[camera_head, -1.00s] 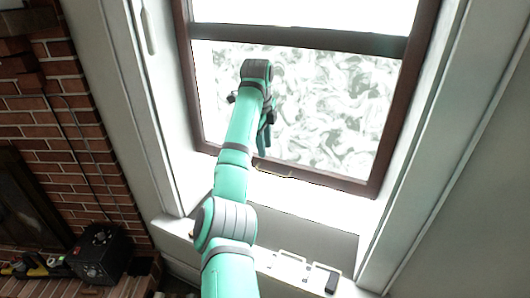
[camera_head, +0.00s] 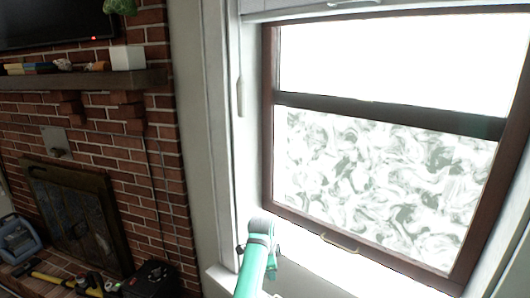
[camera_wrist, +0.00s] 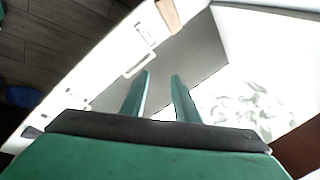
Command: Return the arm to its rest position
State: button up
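My green arm (camera_head: 254,268) rises from the bottom edge of the head view, with its upper bend just below the window's lower left corner. Most of the arm is below the picture. In the wrist view, my gripper's two green fingers (camera_wrist: 161,76) stand apart with nothing between them, so it is open and empty. Beyond the fingers lie a grey surface and the bright white sill area. My gripper cannot be made out clearly in the head view.
The brown-framed window (camera_head: 390,175) with a patterned lower pane fills the right. A brick fireplace (camera_head: 75,215) with a mantel shelf (camera_head: 80,83) stands at the left. A black box (camera_head: 150,280) sits low beside it. A blue object (camera_wrist: 22,96) lies on the dark floor.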

jog(key=s+a+f+n+t, duration=0.1)
jog(key=s+a+f+n, duration=0.35)
jog(key=f, duration=0.45)
jog(key=s+a+f+n+t, duration=0.1)
jog(key=s+a+f+n, duration=0.2)
jog(key=a+f, duration=0.45)
jog(key=s+d+f+n+t, duration=0.2)
jog(key=s+d+f, duration=0.7)
jog(key=d, duration=0.2)
jog(key=s+d+f+n+t, duration=0.1)
jog(key=s+d+n, duration=0.15)
jog(key=s, duration=0.35)
jog(key=s+d+f+n+t, duration=0.1)
jog(key=s+d+t, duration=0.15)
jog(key=s, duration=0.35)
jog(key=s+a+r+n+t, duration=0.1)
jog(key=s+r, duration=0.2)
jog(key=s, duration=0.7)
jog(key=s+r+n+t, duration=0.15)
jog(key=s+r, duration=0.25)
jog(key=s, duration=0.5)
jog(key=s+a+r+t, duration=0.1)
jog(key=s+a+r, duration=0.1)
jog(key=s+r, duration=0.5)
jog(key=s+a+r+n+t, duration=0.1)
jog(key=s+a+r, duration=0.2)
jog(key=s+r, duration=0.4)
notch_tip(320, 180, up, 4)
jog(key=shift+s+r+y, duration=0.25)
jog(key=shift+s+y, duration=0.15)
